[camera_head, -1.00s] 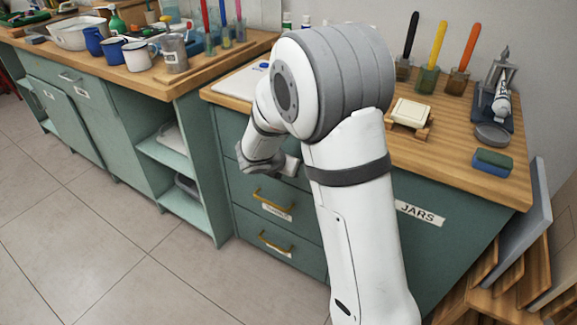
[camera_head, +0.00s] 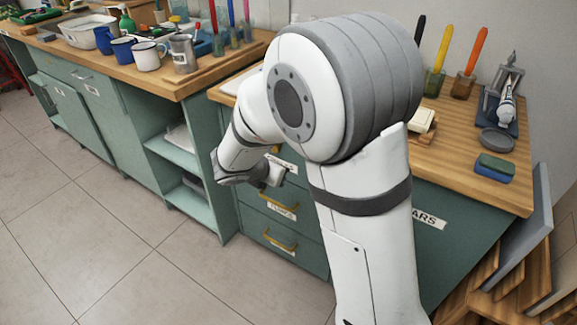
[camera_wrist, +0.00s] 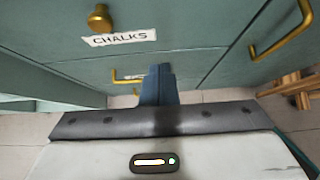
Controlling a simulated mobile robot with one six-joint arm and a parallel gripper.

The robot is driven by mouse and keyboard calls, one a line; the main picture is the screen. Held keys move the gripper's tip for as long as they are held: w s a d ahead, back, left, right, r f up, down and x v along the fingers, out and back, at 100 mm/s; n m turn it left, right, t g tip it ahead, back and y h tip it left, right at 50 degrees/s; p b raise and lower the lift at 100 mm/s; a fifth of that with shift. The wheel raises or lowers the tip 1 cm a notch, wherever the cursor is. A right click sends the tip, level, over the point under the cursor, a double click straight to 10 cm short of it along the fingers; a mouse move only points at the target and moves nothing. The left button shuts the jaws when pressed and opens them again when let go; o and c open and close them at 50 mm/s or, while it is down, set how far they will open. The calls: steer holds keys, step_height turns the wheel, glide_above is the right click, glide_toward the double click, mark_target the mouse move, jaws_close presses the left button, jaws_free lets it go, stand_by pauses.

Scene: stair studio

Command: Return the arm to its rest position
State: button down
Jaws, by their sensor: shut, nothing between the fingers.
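My white and grey arm rises through the middle of the head view, bent at a large joint, with its forearm pointing down toward the floor side. My gripper (camera_head: 272,174) hangs in front of the green drawers (camera_head: 282,215), below the counter's edge. In the wrist view the gripper's fingers (camera_wrist: 157,84) are together and hold nothing. A cabinet front with a "CHALKS" label (camera_wrist: 118,38) and a round brass knob (camera_wrist: 100,18) shows beyond them. I cannot tell whether the gripper touches the drawer fronts; it looks apart from them.
The wooden counter (camera_head: 455,155) holds a soap-like block (camera_head: 421,120), a sponge (camera_head: 494,167) and jars. Mugs (camera_head: 149,55) stand on the left bench. Brass handles (camera_head: 280,245) stick out of the drawers. Boards (camera_head: 520,230) lean at right. Floor (camera_head: 110,240) at left is clear.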

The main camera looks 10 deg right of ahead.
steer(key=s+d+r+m+g+y+p, duration=0.2)
steer(key=s+d+r+m+y+p, duration=0.1)
steer(key=s+r+m+p, duration=0.6)
steer(key=s+d+r+m+g+y+p, duration=0.2)
steer(key=s+d+r+m+p, duration=0.4)
steer(key=s+r+m, duration=0.8)
step_height(320, 180, up, 3)
steer(key=m+y+p, duration=0.1)
steer(key=m+p, duration=0.1)
steer(key=m, duration=0.2)
steer(key=shift+s+m+g+p, duration=0.3)
steer(key=shift+s+m+p, duration=0.1)
